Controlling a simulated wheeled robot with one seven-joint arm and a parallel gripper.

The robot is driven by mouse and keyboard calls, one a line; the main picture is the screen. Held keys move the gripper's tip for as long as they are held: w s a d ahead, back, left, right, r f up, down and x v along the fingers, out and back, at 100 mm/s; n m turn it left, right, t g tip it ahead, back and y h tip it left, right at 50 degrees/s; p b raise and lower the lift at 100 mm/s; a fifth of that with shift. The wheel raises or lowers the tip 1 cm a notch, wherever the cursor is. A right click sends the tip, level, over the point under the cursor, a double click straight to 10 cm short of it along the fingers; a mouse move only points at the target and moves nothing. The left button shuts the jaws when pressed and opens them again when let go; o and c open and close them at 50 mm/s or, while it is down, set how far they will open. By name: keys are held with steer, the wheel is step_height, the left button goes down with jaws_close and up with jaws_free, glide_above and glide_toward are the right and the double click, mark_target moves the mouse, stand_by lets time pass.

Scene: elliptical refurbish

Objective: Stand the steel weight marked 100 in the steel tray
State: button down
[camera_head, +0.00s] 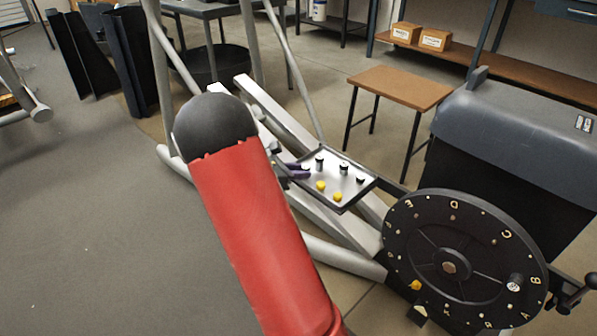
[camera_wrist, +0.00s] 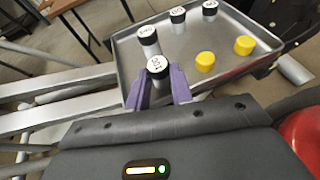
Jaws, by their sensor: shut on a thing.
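The steel tray (camera_head: 352,194) rests on the pale frame of the machine, and it fills the upper wrist view (camera_wrist: 273,52). My gripper (camera_head: 297,171) is at the tray's left edge, its purple fingers (camera_wrist: 158,88) shut on a weight with a black upper part and white top (camera_wrist: 157,65). The mark on that top looks like 100, turned in the view. The weight is roughly upright; its lower part is hidden between the fingers, so I cannot tell whether it touches the tray. Three other black-and-white weights (camera_wrist: 148,37) stand in the tray.
Two yellow pieces (camera_wrist: 205,62) are in the tray's near part. A large black lettered dial (camera_head: 450,265) stands right of the tray. Pale tubes of the machine (camera_head: 280,115) rise behind it. A small brown-topped table (camera_head: 400,87) is farther back. Bare tray floor shows between the pieces.

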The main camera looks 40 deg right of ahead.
steer(key=c, duration=1.2)
jaws_free()
steer(key=shift+c, duration=0.2)
steer(key=v, duration=1.2)
steer(key=s+a+r+m+t+y, duration=0.4)
steer(key=s+a+m, duration=0.4)
steer(key=s, duration=0.3)
steer(key=s+a+r+m+t+y, duration=0.4)
steer(key=s+a+r+m+y, duration=0.2)
steer(key=s, duration=0.6)
steer(key=a+m+y, duration=0.2)
steer(key=a+y, duration=0.1)
steer(key=a, duration=0.1)
steer(key=shift+a+p, duration=0.2)
steer(key=shift+p, duration=0.1)
